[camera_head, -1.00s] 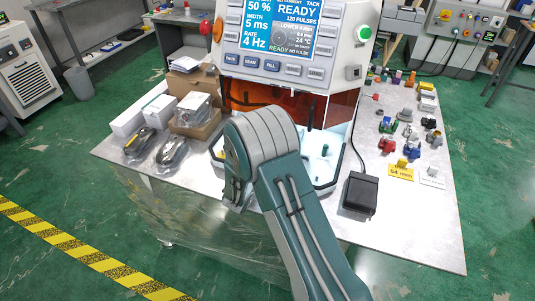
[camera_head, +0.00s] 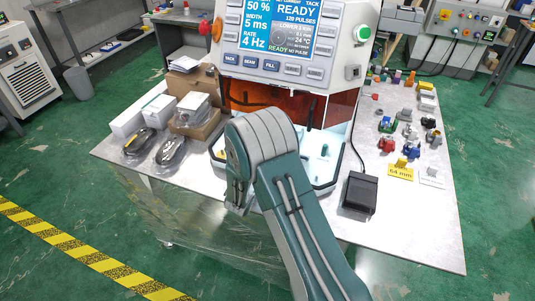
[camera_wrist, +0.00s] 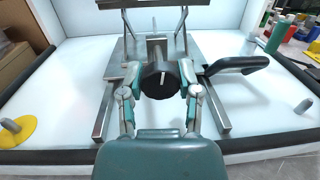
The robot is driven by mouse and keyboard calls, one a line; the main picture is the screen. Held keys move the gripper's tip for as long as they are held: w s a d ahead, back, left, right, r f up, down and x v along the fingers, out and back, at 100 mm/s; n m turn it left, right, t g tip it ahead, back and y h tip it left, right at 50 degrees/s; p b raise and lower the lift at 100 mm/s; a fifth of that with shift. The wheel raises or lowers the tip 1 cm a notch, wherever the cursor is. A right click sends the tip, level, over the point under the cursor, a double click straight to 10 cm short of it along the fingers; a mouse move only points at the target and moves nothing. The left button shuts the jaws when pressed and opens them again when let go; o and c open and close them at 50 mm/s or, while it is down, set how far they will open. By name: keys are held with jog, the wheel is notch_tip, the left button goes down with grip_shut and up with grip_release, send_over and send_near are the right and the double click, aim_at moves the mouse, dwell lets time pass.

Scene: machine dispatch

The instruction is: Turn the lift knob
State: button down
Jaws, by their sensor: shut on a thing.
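The lift knob is a dark cylinder (camera_wrist: 160,82) with a pale line on its face, in the middle of the wrist view. It sits at the front of a metal fixture (camera_wrist: 104,112) with rails, inside the machine's white chamber. My gripper (camera_wrist: 158,90) has a finger on each side of the knob and is shut on it. The white line points roughly upward. In the head view my arm hides the gripper and the knob.
A black handle (camera_wrist: 238,64) sticks out right of the knob. A yellow disc with a grey peg (camera_wrist: 15,130) lies at the left, and a grey peg (camera_wrist: 303,106) stands at the right. The machine's control panel (camera_head: 285,40) is above the chamber. A black pedal box (camera_head: 360,193) sits on the table.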

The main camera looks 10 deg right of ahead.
jog(key=shift+w+a+r, duration=0.1)
jog(key=shift+w+r, duration=0.05)
jog(key=shift+r, duration=0.05)
dwell(0.3)
jog(key=shift+c, duration=1.5)
grip_release()
jog(key=shift+f, duration=0.1)
jog(key=shift+n, duration=0.3)
jog(key=shift+s+a+f, duration=0.1)
jog(key=shift+s+a, duration=0.2)
jog(key=shift+s, duration=0.15)
jog(key=v, duration=1.1)
